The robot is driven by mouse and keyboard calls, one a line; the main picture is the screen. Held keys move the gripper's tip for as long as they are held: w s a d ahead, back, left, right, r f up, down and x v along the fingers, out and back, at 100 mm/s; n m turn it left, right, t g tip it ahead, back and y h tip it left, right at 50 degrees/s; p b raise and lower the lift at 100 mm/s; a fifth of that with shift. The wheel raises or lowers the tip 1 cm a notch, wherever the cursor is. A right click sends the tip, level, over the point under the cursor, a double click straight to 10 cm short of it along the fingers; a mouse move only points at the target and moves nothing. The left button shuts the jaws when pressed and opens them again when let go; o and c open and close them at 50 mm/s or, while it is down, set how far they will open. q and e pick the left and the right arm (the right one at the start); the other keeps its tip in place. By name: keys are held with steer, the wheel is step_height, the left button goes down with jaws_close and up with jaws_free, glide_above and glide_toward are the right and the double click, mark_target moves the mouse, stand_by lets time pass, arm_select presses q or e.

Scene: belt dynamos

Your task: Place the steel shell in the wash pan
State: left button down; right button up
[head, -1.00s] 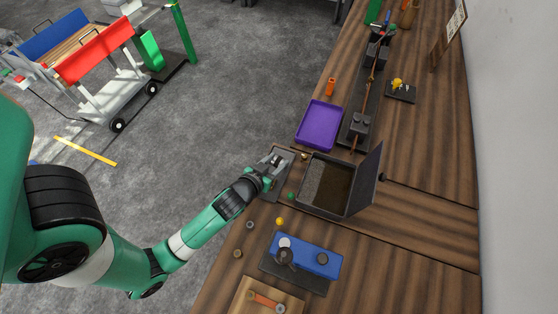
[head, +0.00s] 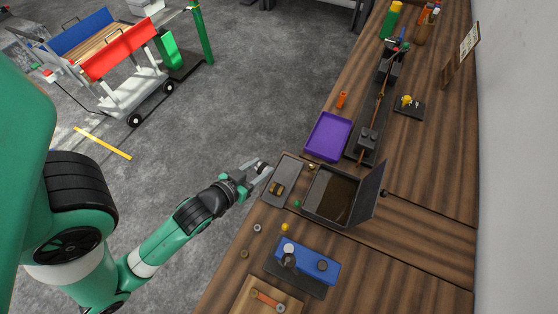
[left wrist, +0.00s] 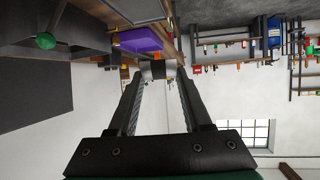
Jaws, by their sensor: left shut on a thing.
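My left gripper (head: 262,167) is shut on the steel shell, a short silvery cylinder (left wrist: 158,69) between the fingertips in the left wrist view. In the head view the shell is small and hard to make out at the jaws. The gripper is raised near the left end of a grey tray. The wash pan, seemingly the dark open-lidded box (head: 311,207) with brown murky contents, stands on the bench to the right of the gripper, apart from it. My right gripper is not in view.
The grey tray (head: 291,167) holds a small brassy part (head: 277,188). The pan's raised lid (head: 368,195) stands on its right. A purple tray (head: 328,136) lies beyond. A blue fixture (head: 306,260) sits nearer. A green knob (head: 297,203) is at the pan's near left.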

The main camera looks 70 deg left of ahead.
mark_target(260, 163)
arm_select(q)
steer(key=s, duration=0.1)
steer(key=s+r+p, duration=0.1)
steer(key=s+d+r, duration=0.1)
steer(key=shift+s, duration=0.25)
steer(key=shift+s+d+p, duration=0.25)
steer(key=shift+s+p, duration=0.2)
steer(key=shift+s, duration=0.1)
